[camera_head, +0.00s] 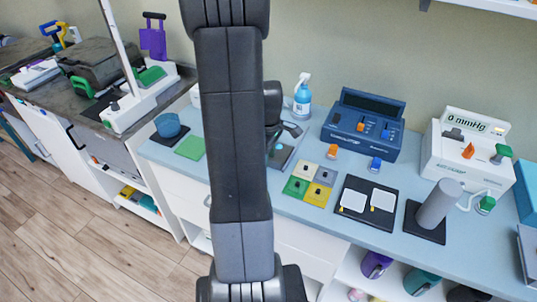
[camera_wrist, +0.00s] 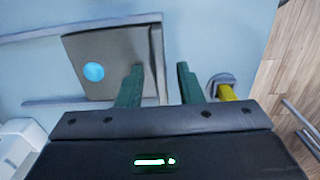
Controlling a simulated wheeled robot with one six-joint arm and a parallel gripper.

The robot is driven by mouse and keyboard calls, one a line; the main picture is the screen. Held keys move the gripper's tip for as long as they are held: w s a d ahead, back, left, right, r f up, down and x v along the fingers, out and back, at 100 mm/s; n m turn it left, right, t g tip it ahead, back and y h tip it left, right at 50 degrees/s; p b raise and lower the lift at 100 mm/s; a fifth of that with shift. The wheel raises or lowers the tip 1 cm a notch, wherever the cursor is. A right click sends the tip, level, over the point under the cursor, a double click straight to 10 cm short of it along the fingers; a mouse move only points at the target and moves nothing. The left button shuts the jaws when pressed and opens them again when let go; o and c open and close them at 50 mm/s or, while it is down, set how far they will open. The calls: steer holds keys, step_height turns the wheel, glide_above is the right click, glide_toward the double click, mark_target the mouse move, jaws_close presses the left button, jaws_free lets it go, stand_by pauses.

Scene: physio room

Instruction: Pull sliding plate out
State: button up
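The sliding plate (camera_wrist: 115,55) is a flat grey square with a round blue spot (camera_wrist: 93,71) and a raised lip (camera_wrist: 157,60) along its right edge in the wrist view. It lies between two narrow blue-grey rails on the blue bench. My gripper (camera_wrist: 160,67) is open, with one green finger over the plate and the other past the lip. The lip stands between the fingers; I cannot tell whether either touches it. In the head view the plate (camera_head: 283,153) is partly hidden behind my arm and wrist.
A yellow peg (camera_wrist: 226,92) on a round grey base stands just right of my fingers in the wrist view.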

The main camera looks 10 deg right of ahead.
step_height(320, 180, up, 14)
stand_by(0.7)
steer(key=shift+f, duration=0.2)
step_height(320, 180, down, 14)
steer(key=shift+r, duration=0.1)
steer(key=shift+w+d, duration=0.35)
steer(key=shift+w, duration=0.2)
steer(key=shift+r, duration=0.1)
